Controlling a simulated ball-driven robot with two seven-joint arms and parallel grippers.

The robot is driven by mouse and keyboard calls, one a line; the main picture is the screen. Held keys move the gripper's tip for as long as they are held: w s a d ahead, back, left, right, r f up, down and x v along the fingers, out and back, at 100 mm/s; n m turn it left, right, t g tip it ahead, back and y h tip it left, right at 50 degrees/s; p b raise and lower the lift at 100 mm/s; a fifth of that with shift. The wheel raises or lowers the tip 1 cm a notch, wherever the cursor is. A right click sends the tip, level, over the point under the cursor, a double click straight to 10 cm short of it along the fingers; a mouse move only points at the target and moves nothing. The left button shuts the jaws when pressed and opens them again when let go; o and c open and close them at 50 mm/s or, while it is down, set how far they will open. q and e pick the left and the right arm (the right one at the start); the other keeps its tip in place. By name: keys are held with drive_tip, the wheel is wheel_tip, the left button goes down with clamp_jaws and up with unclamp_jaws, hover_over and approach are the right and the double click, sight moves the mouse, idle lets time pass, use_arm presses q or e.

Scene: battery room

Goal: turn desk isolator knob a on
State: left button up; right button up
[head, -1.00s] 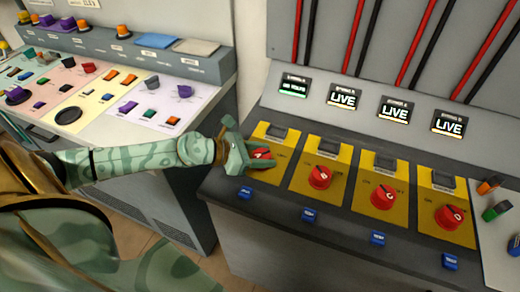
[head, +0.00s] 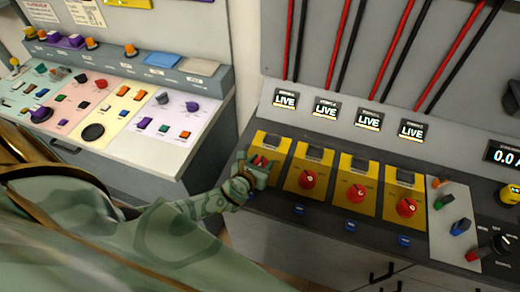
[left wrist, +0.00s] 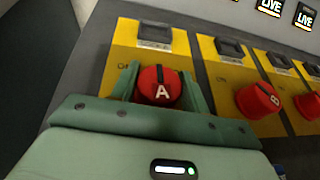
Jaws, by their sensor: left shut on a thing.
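The red isolator knob A (left wrist: 160,88) sits on the leftmost yellow plate (left wrist: 117,52), between the two fingers of my left gripper (left wrist: 160,95) in the left wrist view. My left gripper is shut on it; the letter A faces the camera. In the head view the knob (head: 262,161) is partly hidden by my left gripper (head: 255,168). The display (head: 285,100) above this plate reads LIVE. My right gripper is not in view.
Knob B (left wrist: 258,101) stands close to the right of the held knob. Two more red knobs (head: 357,193) (head: 406,207) sit further right on yellow plates. Blue tags line the front edge. A colourful button console (head: 130,100) stands to the left.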

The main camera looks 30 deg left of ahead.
use_arm(q)
drive_tip(key=shift+d+n+g+y, duration=0.1)
drive_tip(key=shift+n+g+y, duration=0.2)
drive_tip(key=shift+n+y, duration=0.75)
drive_tip(key=shift+n+g+y, duration=0.3)
drive_tip(key=shift+n+y, duration=0.55)
drive_tip(key=shift+y, duration=0.2)
drive_tip(key=n+g+y+b, duration=0.1)
drive_tip(key=n+y, duration=0.1)
drive_tip(key=shift+f+n+g+y, duration=0.1)
drive_tip(key=shift+n+g+y, duration=0.3)
drive_tip(key=shift+n+g+y+b, duration=0.3)
drive_tip(key=shift+n+g+y, duration=0.2)
drive_tip(key=shift+n+y, duration=0.2)
drive_tip(key=o, duration=1)
